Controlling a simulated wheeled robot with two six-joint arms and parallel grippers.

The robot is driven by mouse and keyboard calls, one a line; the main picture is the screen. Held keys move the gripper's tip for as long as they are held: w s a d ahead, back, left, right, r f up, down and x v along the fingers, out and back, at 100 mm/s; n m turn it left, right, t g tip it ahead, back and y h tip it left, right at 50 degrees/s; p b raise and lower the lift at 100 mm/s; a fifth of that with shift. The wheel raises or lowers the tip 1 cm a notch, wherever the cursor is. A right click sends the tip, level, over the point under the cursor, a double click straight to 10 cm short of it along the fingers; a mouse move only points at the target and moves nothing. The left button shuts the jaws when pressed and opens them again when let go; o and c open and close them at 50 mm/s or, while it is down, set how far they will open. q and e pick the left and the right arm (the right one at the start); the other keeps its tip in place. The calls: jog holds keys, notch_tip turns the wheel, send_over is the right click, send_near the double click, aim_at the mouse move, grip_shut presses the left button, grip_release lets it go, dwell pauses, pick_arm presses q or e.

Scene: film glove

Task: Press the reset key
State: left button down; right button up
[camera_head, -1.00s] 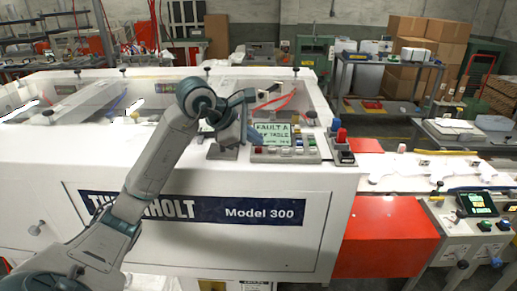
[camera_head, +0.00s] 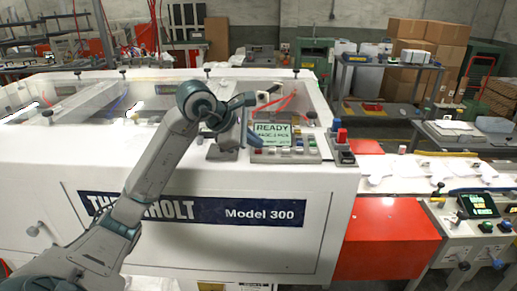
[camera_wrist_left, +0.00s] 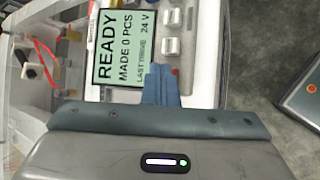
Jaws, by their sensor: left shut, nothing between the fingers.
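The control panel (camera_head: 313,157) is a grey box with rows of small coloured keys on the white machine. Its green display (camera_head: 272,134) reads READY; in the left wrist view the display (camera_wrist_left: 120,47) also reads MADE 0 PCS. My left gripper (camera_head: 252,141) is at the left end of the panel, beside the display. Its blue fingers (camera_wrist_left: 161,72) are shut and empty over the panel.
A red mushroom-shaped button (camera_head: 341,135) on a dark box stands right of the panel. The white machine body (camera_head: 300,185) fills the front. A second console (camera_head: 480,215) with a dark screen is at the far right.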

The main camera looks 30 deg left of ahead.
aim_at(255, 150)
pick_arm(q)
jog(key=shift+r+p, duration=0.65)
jog(key=shift+r, duration=0.25)
notch_tip(255, 150, up, 5)
jog(key=p, duration=0.3)
jog(key=shift+p, duration=0.4)
jog(key=shift+d, duration=0.1)
dwell(0.5)
